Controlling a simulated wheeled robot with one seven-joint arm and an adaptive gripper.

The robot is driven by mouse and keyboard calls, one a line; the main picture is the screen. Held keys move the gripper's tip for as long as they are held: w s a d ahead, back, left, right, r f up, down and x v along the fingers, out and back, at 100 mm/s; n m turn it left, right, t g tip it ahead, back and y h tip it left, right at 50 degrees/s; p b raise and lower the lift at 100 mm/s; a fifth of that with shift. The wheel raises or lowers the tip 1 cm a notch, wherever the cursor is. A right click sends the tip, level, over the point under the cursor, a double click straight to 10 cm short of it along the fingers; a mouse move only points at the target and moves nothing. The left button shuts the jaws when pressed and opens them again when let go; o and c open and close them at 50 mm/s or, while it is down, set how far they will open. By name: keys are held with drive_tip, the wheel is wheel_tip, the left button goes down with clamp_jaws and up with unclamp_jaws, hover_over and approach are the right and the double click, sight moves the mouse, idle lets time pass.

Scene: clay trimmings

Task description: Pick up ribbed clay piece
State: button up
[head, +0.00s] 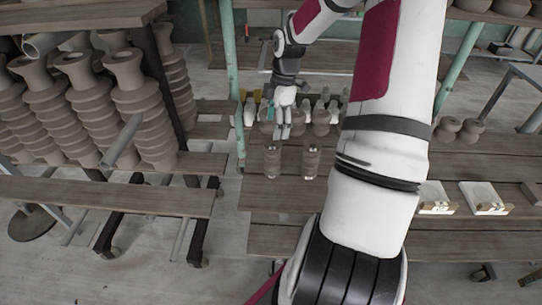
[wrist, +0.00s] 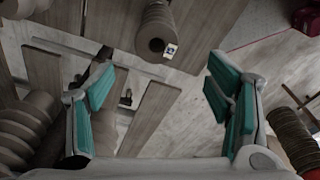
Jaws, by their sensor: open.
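I cannot tell which piece in the head view this is.
Tall ribbed clay columns (head: 140,105) crowd the left rack. Rounded clay pots (head: 321,120) and pale bottles stand close behind my gripper. White blocks (head: 484,196) lie on the right planks. A green post (head: 232,80) rises left of my gripper. My arm hides much of the right middle.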

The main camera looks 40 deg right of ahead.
sight(273, 145)
drive_tip(key=shift+d+f, duration=0.15)
drive_tip(key=shift+f, duration=0.25)
drive_tip(key=f, duration=0.5)
drive_tip(key=a+f, duration=0.1)
drive_tip(key=f, duration=0.2)
drive_tip(key=shift+w+f, duration=0.25)
drive_tip(key=shift+w+a+f+p, duration=0.1)
drive_tip(key=shift+w+f+p, duration=0.05)
drive_tip(key=shift+f, duration=1.05)
drive_tip(key=shift+w+a+f+p, duration=0.1)
drive_tip(key=shift+f+p, duration=0.05)
drive_tip(key=shift+f, duration=1)
drive_tip(key=shift+c, duration=0.3)
clamp_jaws()
drive_tip(key=shift+d+r, duration=0.1)
drive_tip(key=shift+r, duration=0.1)
